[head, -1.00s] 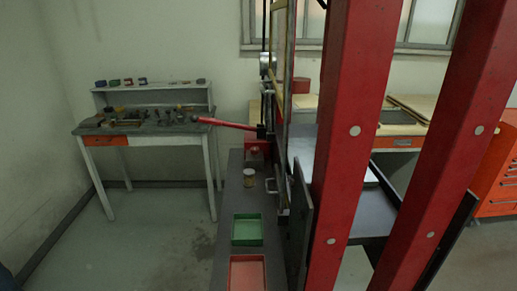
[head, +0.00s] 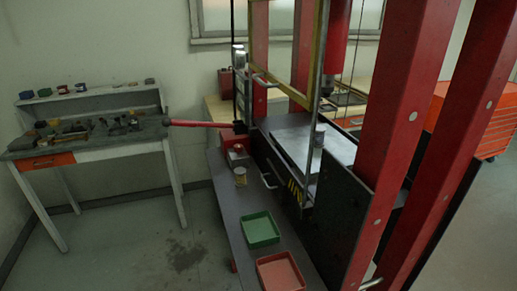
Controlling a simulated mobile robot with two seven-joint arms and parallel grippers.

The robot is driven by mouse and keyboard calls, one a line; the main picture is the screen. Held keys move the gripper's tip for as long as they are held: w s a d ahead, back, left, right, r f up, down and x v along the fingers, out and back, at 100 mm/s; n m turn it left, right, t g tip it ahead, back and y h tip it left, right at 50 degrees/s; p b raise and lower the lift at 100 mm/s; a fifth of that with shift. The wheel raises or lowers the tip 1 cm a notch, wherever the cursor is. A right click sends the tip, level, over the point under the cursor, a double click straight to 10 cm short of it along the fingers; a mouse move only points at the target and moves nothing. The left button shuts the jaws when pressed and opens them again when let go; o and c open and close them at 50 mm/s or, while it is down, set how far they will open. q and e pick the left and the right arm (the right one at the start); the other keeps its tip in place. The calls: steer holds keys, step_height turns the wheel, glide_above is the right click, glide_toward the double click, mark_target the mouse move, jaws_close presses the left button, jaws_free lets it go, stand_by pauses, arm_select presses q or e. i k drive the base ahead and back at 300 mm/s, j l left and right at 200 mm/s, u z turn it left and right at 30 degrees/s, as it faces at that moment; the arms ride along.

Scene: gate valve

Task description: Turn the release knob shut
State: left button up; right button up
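A red press with tall posts (head: 408,110) stands at the centre and right in the head view. A red pump block (head: 236,141) sits at the far end of a narrow dark bench, beside the press. A long red lever (head: 200,124) sticks out from it to the left. A small pale round part shows at the front of the block; I cannot tell whether it is the release knob or how far it is turned. Neither of my grippers is in view.
On the dark bench (head: 229,214) stand a small can (head: 240,176), a green tray (head: 261,230) and a red tray (head: 281,272). A workbench with tools (head: 95,150) stands at the left wall. Floor between them is clear. An orange cabinet (head: 480,120) stands at the right.

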mark_target(238, 148)
steer(key=i+j+u, duration=0.15)
steer(key=k+j, duration=0.1)
steer(key=j, duration=0.55)
steer(key=i+j+z, duration=0.15)
steer(key=j, duration=0.35)
steer(key=j+z, duration=0.15)
steer(key=j, duration=0.3)
steer(key=i+j+z, duration=0.2)
steer(key=i+j, duration=0.2)
steer(key=i+j+z, duration=0.15)
steer(key=i+j, duration=0.2)
steer(key=j, duration=0.2)
